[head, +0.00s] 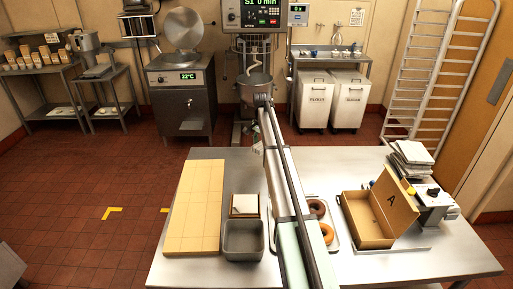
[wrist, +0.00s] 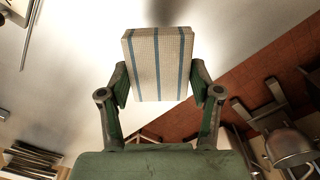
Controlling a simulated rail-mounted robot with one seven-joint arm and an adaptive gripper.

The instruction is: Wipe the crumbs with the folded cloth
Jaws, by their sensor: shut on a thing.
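The folded cloth (wrist: 158,62), pale with blue stripes, sits between the fingers of my gripper (wrist: 160,88) in the wrist view. The green fingers are shut on its two sides. The pale steel table (wrist: 75,70) lies beyond it, with a blurred dark shadow near the top. I cannot tell whether the cloth touches the table. I can make out no crumbs in either view.
A wooden board (head: 195,205), a grey bin (head: 243,242) and a small box (head: 245,205) stand left of my arm. A doughnut tray (head: 333,243) and an open cardboard box (head: 368,225) marked A stand right. The table's front right is clear.

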